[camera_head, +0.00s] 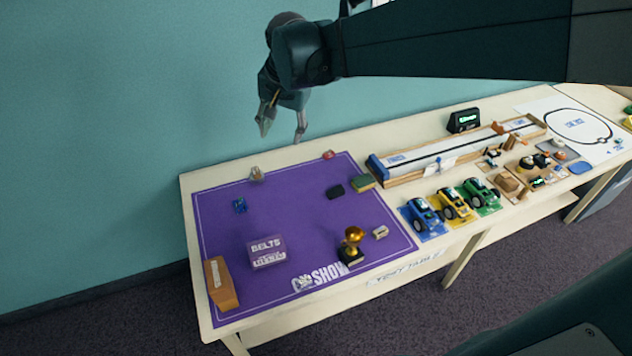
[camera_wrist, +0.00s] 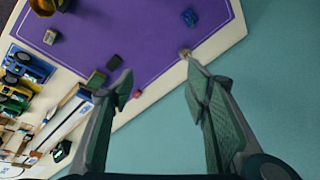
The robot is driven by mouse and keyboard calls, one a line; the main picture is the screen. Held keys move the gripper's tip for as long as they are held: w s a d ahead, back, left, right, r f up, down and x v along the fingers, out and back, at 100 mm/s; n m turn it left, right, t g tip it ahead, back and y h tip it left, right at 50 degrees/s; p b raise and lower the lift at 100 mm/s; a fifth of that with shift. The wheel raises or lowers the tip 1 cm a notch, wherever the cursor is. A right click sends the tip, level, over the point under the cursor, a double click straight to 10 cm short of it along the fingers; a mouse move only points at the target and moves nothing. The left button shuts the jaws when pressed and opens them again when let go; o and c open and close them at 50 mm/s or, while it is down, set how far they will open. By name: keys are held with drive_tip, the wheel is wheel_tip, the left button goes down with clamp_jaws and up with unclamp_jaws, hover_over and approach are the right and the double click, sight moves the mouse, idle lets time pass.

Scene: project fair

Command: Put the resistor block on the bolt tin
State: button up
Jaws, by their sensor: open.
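My gripper (camera_head: 283,132) is open and empty, hanging above and behind the back edge of the purple mat; its spread fingers also show in the wrist view (camera_wrist: 158,82). On the mat lie a small tan item (camera_head: 256,174) at the back edge, a blue piece (camera_head: 240,205), a red item (camera_head: 329,154), a black piece (camera_head: 335,191), a green-and-yellow block (camera_head: 363,182) and a beige block (camera_head: 380,232). The tan item (camera_wrist: 185,53) shows near the right fingertip in the wrist view.
Toy cars (camera_head: 453,204) and a long wooden track (camera_head: 450,155) lie to the right. The mat's middle is clear.

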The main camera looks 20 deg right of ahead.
drive_tip(key=s+d+f+n+t, duration=0.1)
drive_tip(key=s+n, duration=0.3)
drive_tip(key=s, duration=0.8)
drive_tip(key=s+d+f+n+t, duration=0.1)
drive_tip(key=s+n, duration=0.3)
drive_tip(key=s, duration=0.9)
drive_tip(key=shift+d+f+t, duration=0.15)
drive_tip(key=shift+f+t, duration=0.45)
drive_tip(key=shift+t, duration=0.1)
drive_tip(key=shift+s, duration=0.1)
